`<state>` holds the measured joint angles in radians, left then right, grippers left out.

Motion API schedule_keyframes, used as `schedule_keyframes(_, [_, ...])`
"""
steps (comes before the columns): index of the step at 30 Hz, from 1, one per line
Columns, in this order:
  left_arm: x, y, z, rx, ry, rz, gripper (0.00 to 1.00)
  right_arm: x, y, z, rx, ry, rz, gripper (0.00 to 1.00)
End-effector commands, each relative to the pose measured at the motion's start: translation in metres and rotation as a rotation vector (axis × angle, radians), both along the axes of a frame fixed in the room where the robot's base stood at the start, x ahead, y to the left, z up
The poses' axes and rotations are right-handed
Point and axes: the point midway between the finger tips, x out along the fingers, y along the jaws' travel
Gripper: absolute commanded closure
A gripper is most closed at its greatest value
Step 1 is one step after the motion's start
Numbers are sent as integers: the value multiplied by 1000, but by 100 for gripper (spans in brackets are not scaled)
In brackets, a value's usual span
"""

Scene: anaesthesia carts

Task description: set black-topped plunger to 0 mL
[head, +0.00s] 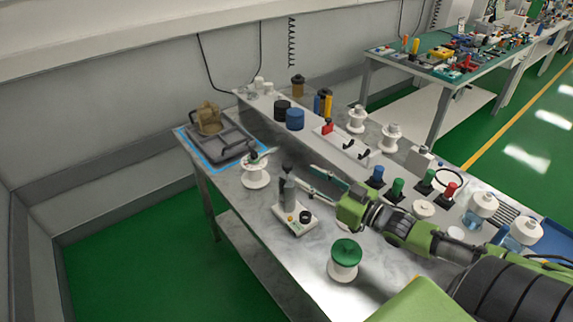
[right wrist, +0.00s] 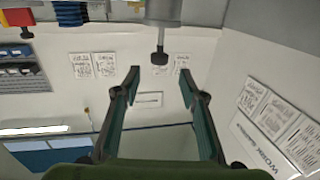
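A grey upright cylinder (head: 289,192) stands on a white base (head: 294,221) near the front of the bench, with a dark top (head: 287,168) in the head view. In the right wrist view a grey cylinder (right wrist: 163,10) with a thin rod ending in a black knob (right wrist: 160,57) shows at the top of the picture. My right gripper (head: 307,178) is open beside the cylinder, on its right. In the right wrist view the gripper (right wrist: 160,73) has its fingers apart, with the knob appearing between the tips; no contact shows. Scale marks are not readable. My left gripper is not in view.
A green-topped white spool (head: 344,260) stands right of the base. A white spool (head: 255,172) and a grey tray (head: 218,147) are to the left. Blue (head: 376,177), green and red-topped pieces stand behind my right arm. Bare bench shows around the base.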

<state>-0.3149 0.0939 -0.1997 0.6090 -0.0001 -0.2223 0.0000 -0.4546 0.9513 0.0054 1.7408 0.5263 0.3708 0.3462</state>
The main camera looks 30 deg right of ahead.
Motion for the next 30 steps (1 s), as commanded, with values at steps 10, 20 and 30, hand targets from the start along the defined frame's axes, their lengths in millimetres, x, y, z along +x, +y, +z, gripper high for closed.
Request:
schedule_keyframes(10, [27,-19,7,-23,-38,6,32,41,11,2,1,-3,-1,62])
schedule_keyframes(20, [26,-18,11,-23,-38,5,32,74,21,1,1,-2,-1,62])
schedule_keyframes(30, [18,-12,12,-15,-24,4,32,85,24,0,0,0,0,62])
